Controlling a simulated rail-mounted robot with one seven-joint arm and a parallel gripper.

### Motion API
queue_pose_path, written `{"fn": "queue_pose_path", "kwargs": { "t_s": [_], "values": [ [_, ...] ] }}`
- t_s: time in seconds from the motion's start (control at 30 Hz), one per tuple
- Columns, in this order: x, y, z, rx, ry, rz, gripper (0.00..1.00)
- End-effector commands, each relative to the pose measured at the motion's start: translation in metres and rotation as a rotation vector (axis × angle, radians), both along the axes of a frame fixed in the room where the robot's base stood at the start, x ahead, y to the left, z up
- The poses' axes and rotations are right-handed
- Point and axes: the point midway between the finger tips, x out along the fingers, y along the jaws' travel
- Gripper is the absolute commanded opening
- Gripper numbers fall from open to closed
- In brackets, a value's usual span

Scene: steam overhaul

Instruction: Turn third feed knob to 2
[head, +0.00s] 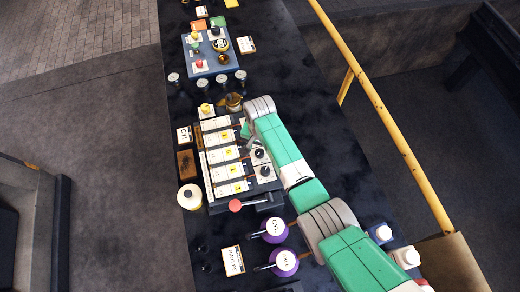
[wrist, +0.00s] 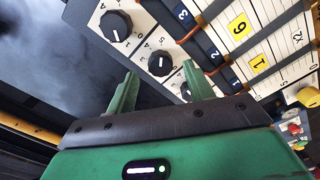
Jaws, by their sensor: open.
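The feed panel (head: 222,157) is a bank of white strips with yellow number tags and black dial knobs on its right side. In the wrist view a large black knob (wrist: 115,25) with a white pointer line is at upper left. Another black knob (wrist: 160,63) with a white line sits just beyond the gap between my fingers, and a further one (wrist: 186,91) is mostly hidden by the right finger. My gripper (wrist: 160,85) is open and empty. In the head view my gripper (head: 244,128) is over the panel's upper right.
Blue tags 3 (wrist: 182,15), 2 (wrist: 213,53) and 1 (wrist: 235,85) mark the strips. A yellow rail (head: 385,115) runs along the right.

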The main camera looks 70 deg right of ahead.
Motion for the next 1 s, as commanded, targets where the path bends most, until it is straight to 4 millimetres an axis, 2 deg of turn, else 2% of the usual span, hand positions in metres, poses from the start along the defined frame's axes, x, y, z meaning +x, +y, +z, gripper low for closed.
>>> {"fn": "queue_pose_path", "kwargs": {
  "t_s": [0.03, 0.13, 0.47, 0.7, 1.0],
  "values": [
    [0.0, 0.0, -0.009, 0.0, 0.001, 0.0, 0.52],
    [0.0, 0.0, -0.02, 0.0, 0.0, 0.0, 0.52],
    [0.001, 0.0, -0.025, -0.002, -0.002, 0.001, 0.52],
    [0.001, 0.0, -0.024, -0.002, -0.002, 0.001, 0.08],
    [0.001, 0.0, -0.024, -0.002, -0.001, 0.042, 0.08]
  ]
}}
